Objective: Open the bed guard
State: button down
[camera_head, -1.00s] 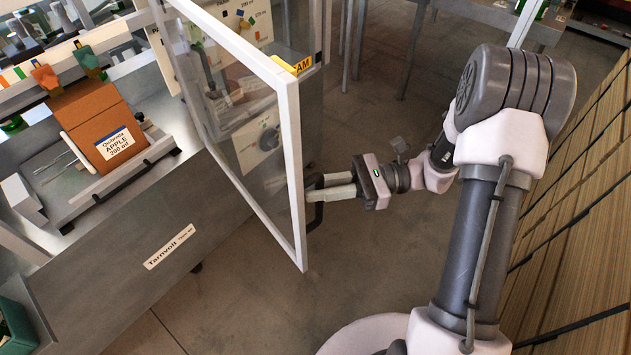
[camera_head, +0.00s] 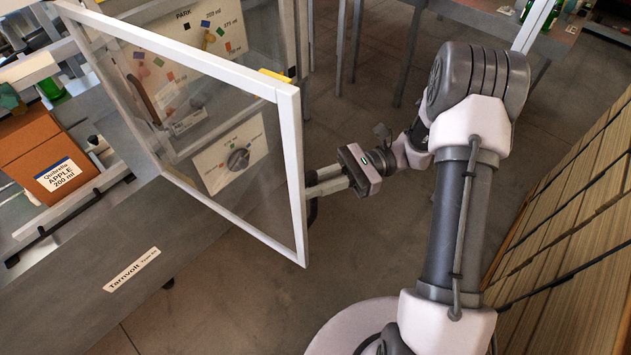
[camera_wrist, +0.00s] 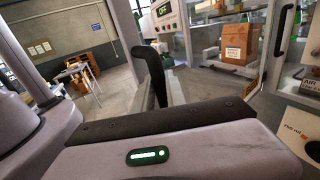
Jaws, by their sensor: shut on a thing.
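The bed guard (camera_head: 293,110) is a clear panel in a pale frame, swung out from the machine on the left in the head view. My gripper (camera_head: 311,187) is at the guard's near upright edge, shut on its dark handle (camera_head: 313,211). In the wrist view the black curved handle (camera_wrist: 150,68) rises beyond my gripper body (camera_wrist: 170,140). The fingertips are mostly hidden there, so the exact grip on the handle does not show.
The machine bed holds an orange-brown box (camera_head: 36,150) labelled APPLE 200 ml. A panel with a dial (camera_head: 238,159) shows through the guard. Slatted wood (camera_head: 575,210) lines the right side. Open floor (camera_head: 235,320) lies in front of the guard.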

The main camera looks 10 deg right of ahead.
jog(key=shift+w, duration=0.1)
dwell(0.3)
jog(key=c, duration=1.4)
grip_release()
jog(key=shift+o, duration=0.2)
jog(key=shift+d, duration=0.1)
jog(key=p+v, duration=0.6)
jog(key=v, duration=1.1)
jog(key=shift+d, duration=0.15)
